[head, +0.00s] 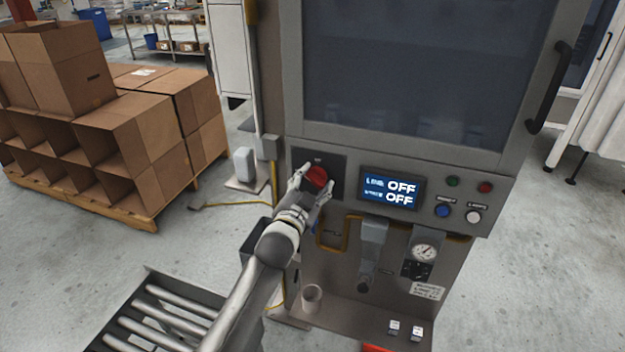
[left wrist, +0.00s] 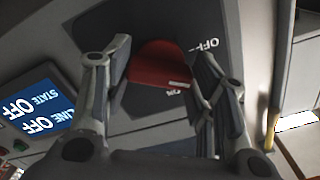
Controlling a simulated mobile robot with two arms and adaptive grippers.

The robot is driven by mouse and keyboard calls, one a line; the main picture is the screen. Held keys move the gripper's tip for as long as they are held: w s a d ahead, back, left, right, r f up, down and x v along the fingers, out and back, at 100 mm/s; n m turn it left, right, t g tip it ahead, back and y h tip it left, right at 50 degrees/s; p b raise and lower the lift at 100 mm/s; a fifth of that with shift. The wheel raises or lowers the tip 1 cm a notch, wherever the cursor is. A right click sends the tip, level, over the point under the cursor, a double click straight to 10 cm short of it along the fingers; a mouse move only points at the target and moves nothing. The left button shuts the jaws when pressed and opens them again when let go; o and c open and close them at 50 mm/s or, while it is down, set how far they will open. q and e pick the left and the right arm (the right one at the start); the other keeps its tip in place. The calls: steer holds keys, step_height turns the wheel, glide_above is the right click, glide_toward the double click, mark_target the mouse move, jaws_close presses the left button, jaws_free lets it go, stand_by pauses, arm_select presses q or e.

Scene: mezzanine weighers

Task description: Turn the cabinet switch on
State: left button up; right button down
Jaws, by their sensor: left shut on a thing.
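The cabinet switch (head: 316,177) is a red rotary knob on a dark plate at the left of the cabinet's control panel. In the left wrist view the red knob (left wrist: 160,66) sits between my fingers, with "OFF" lettering on the plate beside it. My left gripper (head: 312,184) is shut on the knob, one finger on each side. The display (head: 391,191) right of the switch reads OFF on both lines; it also shows in the left wrist view (left wrist: 38,108). My right gripper is not in view.
Coloured buttons (head: 443,211) and a gauge (head: 424,251) are on the right of the panel. A roller conveyor (head: 165,315) stands below left. Cardboard boxes (head: 130,135) are stacked on a pallet at left.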

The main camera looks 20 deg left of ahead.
arm_select(q)
steer(key=m+p, duration=0.1)
steer(key=m, duration=0.4)
steer(key=shift+m, duration=0.3)
steer(key=m+p, duration=0.1)
steer(key=m, duration=0.4)
steer(key=shift+m, duration=0.4)
steer(key=o, duration=1)
steer(key=s, duration=1.2)
steer(key=shift+a, duration=0.2)
steer(key=shift+f, duration=0.1)
